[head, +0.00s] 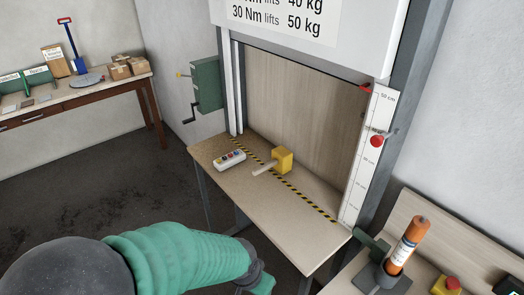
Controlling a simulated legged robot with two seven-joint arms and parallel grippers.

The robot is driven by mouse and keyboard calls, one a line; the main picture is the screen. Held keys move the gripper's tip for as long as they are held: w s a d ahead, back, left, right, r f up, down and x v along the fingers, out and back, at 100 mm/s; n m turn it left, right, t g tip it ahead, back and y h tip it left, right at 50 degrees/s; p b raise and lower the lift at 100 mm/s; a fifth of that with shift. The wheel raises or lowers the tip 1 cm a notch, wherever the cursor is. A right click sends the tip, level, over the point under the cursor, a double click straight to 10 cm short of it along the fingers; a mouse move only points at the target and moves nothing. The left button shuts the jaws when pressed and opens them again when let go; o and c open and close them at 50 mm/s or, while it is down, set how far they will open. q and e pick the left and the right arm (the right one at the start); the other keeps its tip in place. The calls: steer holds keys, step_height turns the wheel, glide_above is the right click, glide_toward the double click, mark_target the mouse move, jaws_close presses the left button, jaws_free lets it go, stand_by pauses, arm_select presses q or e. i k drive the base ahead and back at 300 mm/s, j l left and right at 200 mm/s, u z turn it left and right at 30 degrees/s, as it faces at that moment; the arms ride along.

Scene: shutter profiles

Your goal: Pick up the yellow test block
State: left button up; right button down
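The yellow test block (283,158) sits on the light wooden bench (300,238) under the raised shutter, near the wooden back panel. A pale wooden bar (265,167) sticks out from its front left side. My green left arm comes in from the lower left. What shows of my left gripper (262,282) is at the bottom edge, well short of the block and apart from it. Its fingers are too cut off to tell whether they are open. My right gripper is not in view.
A button box (229,160) lies left of the block. A black and yellow stripe (305,197) crosses the bench. The shutter (375,30) hangs above, with a scale (366,165) at right. An orange cylinder (408,243) and yellow stop box (446,286) stand lower right.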

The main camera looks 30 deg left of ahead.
mark_target(282, 160)
steer(key=k+j+u, duration=0.1)
steer(key=u, duration=0.65)
